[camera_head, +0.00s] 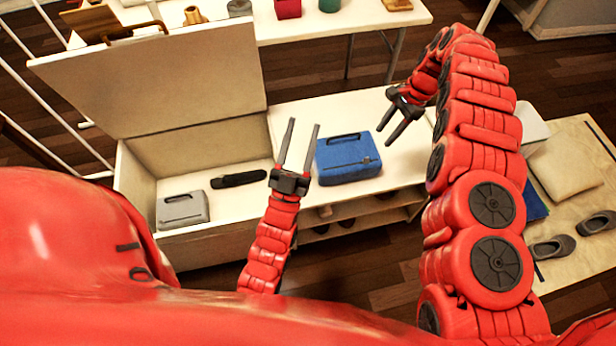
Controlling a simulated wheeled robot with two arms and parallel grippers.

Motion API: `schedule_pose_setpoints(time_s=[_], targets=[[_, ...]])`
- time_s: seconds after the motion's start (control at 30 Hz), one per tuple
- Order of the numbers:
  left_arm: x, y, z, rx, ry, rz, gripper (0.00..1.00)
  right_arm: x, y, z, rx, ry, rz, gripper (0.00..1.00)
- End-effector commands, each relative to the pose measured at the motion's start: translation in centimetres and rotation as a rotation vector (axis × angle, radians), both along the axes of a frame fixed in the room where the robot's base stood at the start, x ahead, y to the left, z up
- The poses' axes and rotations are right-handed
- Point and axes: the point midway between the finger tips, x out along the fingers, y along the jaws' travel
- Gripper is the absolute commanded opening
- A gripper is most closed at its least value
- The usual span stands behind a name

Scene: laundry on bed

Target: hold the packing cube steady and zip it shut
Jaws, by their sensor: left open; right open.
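A blue packing cube (346,161) lies on the white bench top, with a dark handle on its upper side and a dark zip line near its right front. I cannot tell how far its zip is closed. My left gripper (302,140) is open and empty, its two long fingers pointing away just left of the cube, apart from it. My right gripper (396,136) is open and empty, above and to the right of the cube, its fingers pointing down and left. Neither gripper visibly holds anything.
Left of the cube an open chest (150,160) with a raised lid (160,85) holds a grey case (182,209) and a black item (238,179). Shoes sit on a shelf (370,213) below the bench. A low table (575,150) with grey shoes (552,247) stands right.

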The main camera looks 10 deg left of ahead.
Motion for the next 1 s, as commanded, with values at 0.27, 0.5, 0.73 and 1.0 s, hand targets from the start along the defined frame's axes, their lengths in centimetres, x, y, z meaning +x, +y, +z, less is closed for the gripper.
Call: schedule_pose_setpoints(time_s=[0.27,0.5,0.73,1.0], targets=[[3.0,-1.6,-7.3,0.050,0.480,-0.006,0.50,0.0,0.0,0.0,0.000,0.000,0.000,0.50],[1.6,-1.6,-13.9,0.096,0.851,-0.014,0.50,0.0,0.0,0.0,0.000,-0.001,0.000,0.50],[-0.2,-1.3,-17.2,0.117,1.039,-0.020,0.50,0.0,0.0,0.0,0.000,-0.001,0.000,0.50],[1.6,-1.5,-18.7,0.121,1.071,-0.020,0.50,0.0,0.0,0.0,-0.001,-0.001,0.000,0.50]])
